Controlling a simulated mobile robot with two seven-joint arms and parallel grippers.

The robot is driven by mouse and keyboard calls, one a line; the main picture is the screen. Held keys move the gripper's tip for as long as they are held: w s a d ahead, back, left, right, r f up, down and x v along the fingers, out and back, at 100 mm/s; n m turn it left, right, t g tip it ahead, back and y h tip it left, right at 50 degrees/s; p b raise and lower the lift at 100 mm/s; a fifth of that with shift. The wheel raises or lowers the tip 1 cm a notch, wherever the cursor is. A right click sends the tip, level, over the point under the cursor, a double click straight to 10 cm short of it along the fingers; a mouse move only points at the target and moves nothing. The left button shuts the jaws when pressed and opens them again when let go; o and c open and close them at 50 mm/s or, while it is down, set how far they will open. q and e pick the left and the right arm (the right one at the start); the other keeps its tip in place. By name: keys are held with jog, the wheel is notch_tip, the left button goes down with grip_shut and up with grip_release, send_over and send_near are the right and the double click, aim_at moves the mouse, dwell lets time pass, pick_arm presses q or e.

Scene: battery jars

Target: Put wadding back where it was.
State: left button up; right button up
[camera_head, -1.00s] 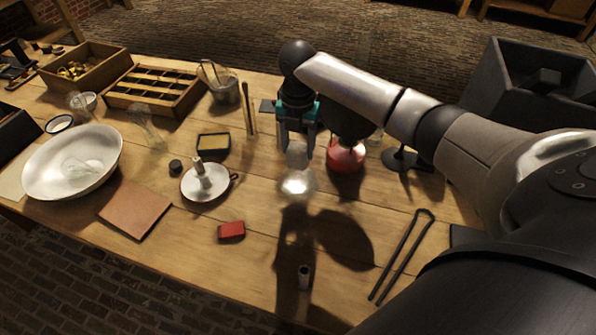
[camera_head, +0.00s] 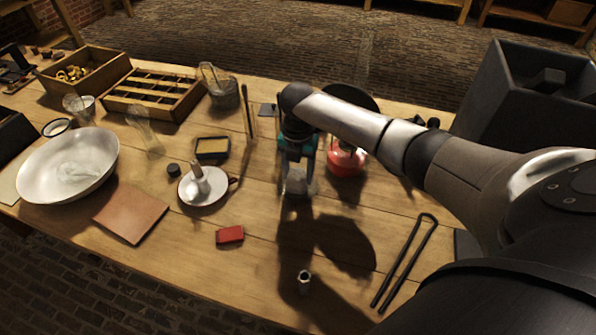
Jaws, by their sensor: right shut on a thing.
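My right gripper (camera_head: 298,170) points down at the middle of the table. It is shut on a small pale thing (camera_head: 297,184), which I take to be the wadding; its outline is blurred and partly hidden by the fingers. The thing is low, close to the tabletop. A clear glass jar seems to stand around or just under it, but I cannot tell whether the wadding is inside or touching it. My left gripper is not in view.
A red lamp (camera_head: 346,160) stands close right of my gripper. A candle dish (camera_head: 203,188), a red block (camera_head: 230,235), a small metal tube (camera_head: 304,281) and tongs (camera_head: 405,262) lie nearby. A white bowl (camera_head: 38,185) is at left. The front middle is mostly clear.

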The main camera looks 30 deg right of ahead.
aim_at(298, 172)
jog(key=o, duration=1.2)
notch_tip(298, 172, up, 12)
jog(key=p, duration=0.3)
jog(key=shift+r, duration=0.15)
